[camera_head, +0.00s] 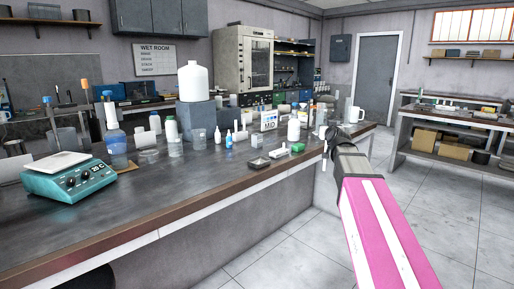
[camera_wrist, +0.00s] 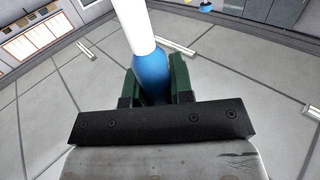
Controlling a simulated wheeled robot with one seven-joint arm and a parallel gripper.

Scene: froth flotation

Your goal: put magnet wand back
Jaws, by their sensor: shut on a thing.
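The magnet wand (camera_wrist: 152,72), with a blue grip and a white upper part, is between the green fingers of my gripper (camera_wrist: 156,82) in the wrist view. The gripper is shut on the blue part. The white end runs out of the top of that view. In the head view my gripper (camera_head: 332,134) is at the right end of the long bench, small and partly hidden by my wrist. I cannot make out the wand clearly there, nor which place on the bench belongs to it.
Open floor (camera_head: 280,245) lies before the bench.

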